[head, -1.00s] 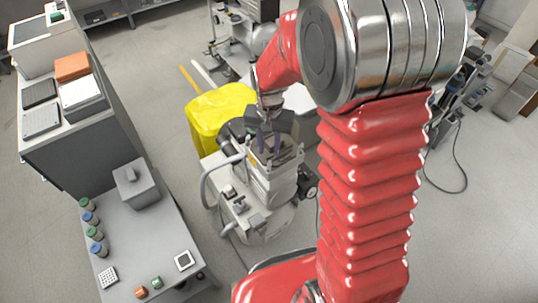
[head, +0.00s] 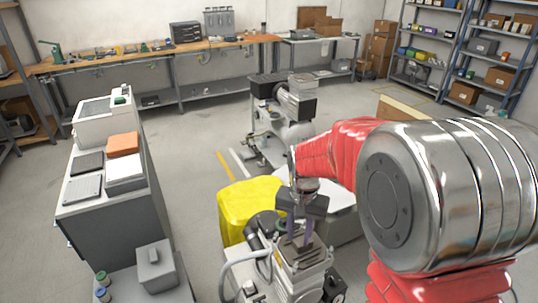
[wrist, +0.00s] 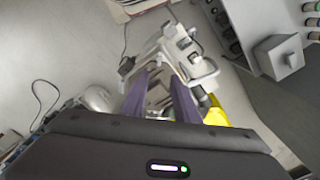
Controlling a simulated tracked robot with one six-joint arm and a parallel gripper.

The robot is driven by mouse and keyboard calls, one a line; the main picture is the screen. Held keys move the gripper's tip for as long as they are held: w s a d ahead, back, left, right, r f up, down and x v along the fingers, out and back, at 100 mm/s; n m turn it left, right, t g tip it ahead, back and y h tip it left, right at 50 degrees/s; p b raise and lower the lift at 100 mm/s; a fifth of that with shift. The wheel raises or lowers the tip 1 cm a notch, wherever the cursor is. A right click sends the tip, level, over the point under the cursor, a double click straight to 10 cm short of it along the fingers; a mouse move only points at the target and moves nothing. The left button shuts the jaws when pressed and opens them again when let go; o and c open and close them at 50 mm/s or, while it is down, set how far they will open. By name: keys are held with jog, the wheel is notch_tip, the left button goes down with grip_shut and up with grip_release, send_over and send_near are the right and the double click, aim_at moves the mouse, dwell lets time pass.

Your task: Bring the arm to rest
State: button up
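My red arm reaches out at the right of the head view, and my gripper (head: 298,242) points down from its end. Its two purple fingers stand apart, with nothing seen held between them. In the wrist view my gripper (wrist: 164,82) also shows its fingers spread, with parts of a compressor visible between and beyond them. The compressor (head: 303,258) is grey-white and sits below the fingertips in the head view. It also shows in the wrist view (wrist: 168,45). I cannot tell whether the fingertips touch it.
A grey cabinet (head: 115,222) with trays and boxes on top is at left, near a small grey box (head: 157,268). Another compressor (head: 287,115) stands farther back. A long workbench (head: 150,62) lines the back wall.

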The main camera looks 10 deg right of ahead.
jog(key=s+r+n+t, duration=0.5)
jog(key=s+r, duration=1)
jog(key=s, duration=0.4)
jog(key=shift+s+n+t, duration=0.15)
jog(key=shift+n+t, duration=0.15)
dwell(1.5)
